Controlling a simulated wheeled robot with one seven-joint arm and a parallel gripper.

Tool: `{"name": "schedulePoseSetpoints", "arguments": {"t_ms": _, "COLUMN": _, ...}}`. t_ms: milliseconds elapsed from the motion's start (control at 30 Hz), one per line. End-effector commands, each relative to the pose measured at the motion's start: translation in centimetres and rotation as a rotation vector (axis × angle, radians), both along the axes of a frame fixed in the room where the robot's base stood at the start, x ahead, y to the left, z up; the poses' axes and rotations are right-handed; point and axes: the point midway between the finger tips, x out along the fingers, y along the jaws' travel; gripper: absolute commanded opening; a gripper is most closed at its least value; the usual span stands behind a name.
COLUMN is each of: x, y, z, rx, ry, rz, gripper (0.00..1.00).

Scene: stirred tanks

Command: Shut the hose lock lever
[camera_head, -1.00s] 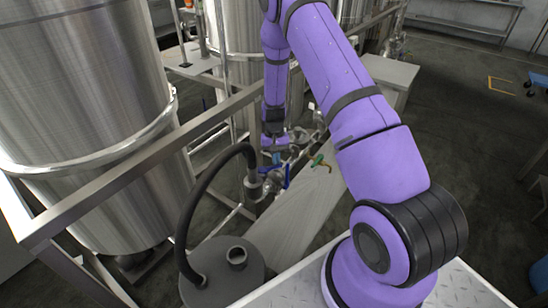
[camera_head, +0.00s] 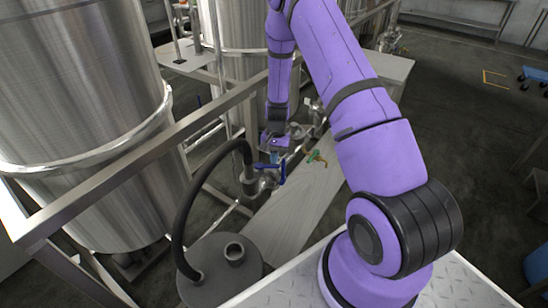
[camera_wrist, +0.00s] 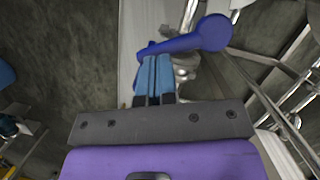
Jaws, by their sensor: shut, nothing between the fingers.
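A blue lever (camera_head: 283,172) sits on the metal fittings near the upper end of the black hose (camera_head: 186,215). In the wrist view the blue lever (camera_wrist: 205,36) lies across the picture just past my fingertips, its round end to the right. My gripper (camera_head: 274,157) points down at these fittings. Its two blue fingers, seen in the wrist view (camera_wrist: 156,62), are shut side by side with nothing between them. Their tips are at the lever's thin left part; I cannot tell whether they touch it. The lever's joint with the hose fitting is partly hidden.
A green-handled valve (camera_head: 317,158) is right of the lever. A grey round vessel (camera_head: 225,272) stands below, with the hose running into it. A metal rail (camera_head: 140,165) and a large steel tank (camera_head: 75,90) are at the left.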

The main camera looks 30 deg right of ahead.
Motion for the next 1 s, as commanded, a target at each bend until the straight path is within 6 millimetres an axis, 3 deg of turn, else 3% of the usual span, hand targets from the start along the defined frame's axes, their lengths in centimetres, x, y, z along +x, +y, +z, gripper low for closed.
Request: {"name": "schedulePoseSetpoints", "arguments": {"t_ms": 1000, "x": -0.42, "y": 0.18, "z": -0.05, "rx": 0.0, "ry": 0.0, "rz": -0.073, "gripper": 0.0}}
